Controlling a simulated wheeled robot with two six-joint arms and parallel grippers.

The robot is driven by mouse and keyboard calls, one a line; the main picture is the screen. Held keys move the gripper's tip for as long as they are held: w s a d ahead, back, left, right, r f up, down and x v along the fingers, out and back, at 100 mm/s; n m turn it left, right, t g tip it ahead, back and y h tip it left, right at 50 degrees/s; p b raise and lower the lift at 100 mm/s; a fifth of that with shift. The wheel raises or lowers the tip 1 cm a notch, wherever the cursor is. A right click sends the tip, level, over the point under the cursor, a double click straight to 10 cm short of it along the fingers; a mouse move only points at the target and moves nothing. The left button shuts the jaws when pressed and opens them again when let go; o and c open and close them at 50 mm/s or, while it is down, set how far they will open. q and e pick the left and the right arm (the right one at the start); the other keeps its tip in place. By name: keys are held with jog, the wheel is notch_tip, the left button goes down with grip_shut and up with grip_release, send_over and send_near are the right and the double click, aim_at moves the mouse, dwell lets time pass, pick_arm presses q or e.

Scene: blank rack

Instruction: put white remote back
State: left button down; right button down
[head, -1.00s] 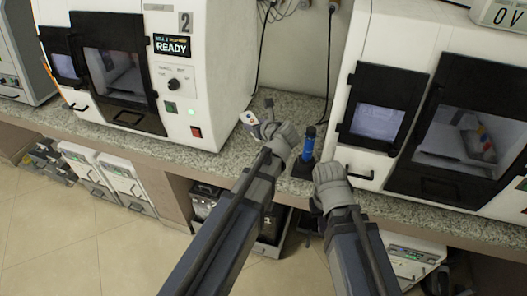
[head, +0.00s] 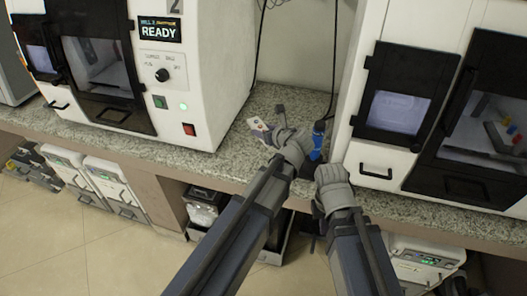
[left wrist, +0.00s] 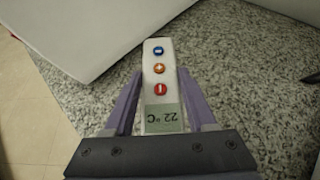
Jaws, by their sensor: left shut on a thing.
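The white remote (left wrist: 160,85) has a small display reading 22 °C and blue, orange and red buttons. In the left wrist view it lies between the fingers of my left gripper (left wrist: 158,100), which is shut on it, above the granite counter. In the head view the remote (head: 259,127) pokes out to the left of my left gripper (head: 276,128), over the counter between the two machines. My right gripper (head: 325,172) is at the counter's front edge, right of the left one. Its fingers are hidden by its own wrist.
A blue bottle-like object (head: 317,141) on a dark base stands just right of my left gripper. A white machine marked READY (head: 170,75) stands left and another white machine (head: 362,120) right. The granite counter (head: 262,100) is free behind the grippers.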

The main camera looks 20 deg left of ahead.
aim_at(264, 153)
pick_arm(q)
jog(key=shift+f+b, duration=3.45)
jog(key=shift+f, duration=0.55)
jog(key=shift+f, duration=0.25)
jog(key=shift+c, duration=1)
grip_release()
jog(key=shift+r, duration=0.1)
